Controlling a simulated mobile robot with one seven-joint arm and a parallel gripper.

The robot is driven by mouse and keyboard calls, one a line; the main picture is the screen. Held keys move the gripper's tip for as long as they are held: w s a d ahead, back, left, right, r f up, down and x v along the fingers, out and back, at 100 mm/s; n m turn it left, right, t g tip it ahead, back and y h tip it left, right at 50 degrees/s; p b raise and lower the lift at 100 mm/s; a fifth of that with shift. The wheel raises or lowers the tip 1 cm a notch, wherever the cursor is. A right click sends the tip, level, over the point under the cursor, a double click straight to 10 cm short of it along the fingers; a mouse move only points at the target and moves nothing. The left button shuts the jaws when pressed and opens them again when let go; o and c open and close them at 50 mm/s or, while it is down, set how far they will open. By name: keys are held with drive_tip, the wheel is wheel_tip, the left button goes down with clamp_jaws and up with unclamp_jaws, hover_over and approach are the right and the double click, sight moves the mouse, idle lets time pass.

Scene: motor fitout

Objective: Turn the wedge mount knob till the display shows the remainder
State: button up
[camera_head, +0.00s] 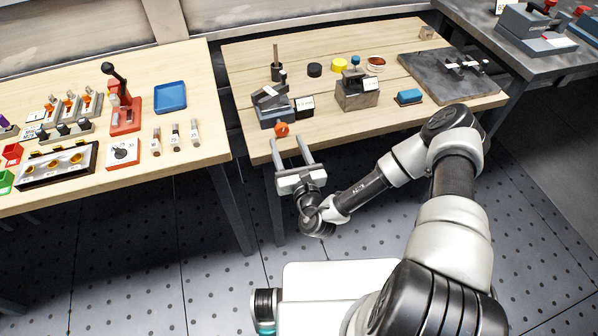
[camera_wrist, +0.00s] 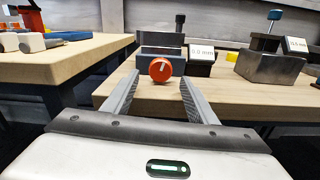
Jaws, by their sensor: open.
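The wedge mount (camera_head: 274,116) is a blue-grey block with a tilted dark top at the left front of the middle table. Its round orange-red knob (camera_head: 281,129) faces my gripper; the knob (camera_wrist: 160,69) has a pale mark near its top in the wrist view. Beside the mount on the right is a dark display (camera_head: 304,106); its white face seems to read 0.0 mm in the wrist view (camera_wrist: 202,54). My gripper (camera_head: 287,139) is open and empty. In the wrist view its fingers (camera_wrist: 160,82) lie either side of the knob, short of it and apart from it.
A grey block (camera_head: 356,100) with a blue-topped post and white label stands right of the mount. A dark post (camera_head: 276,64) stands behind. The left table holds a red press (camera_head: 124,112) and blue tray (camera_head: 170,96). The table's front edge lies beneath my fingers.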

drive_tip(key=v, duration=1.4)
drive_tip(key=shift+s, duration=0.15)
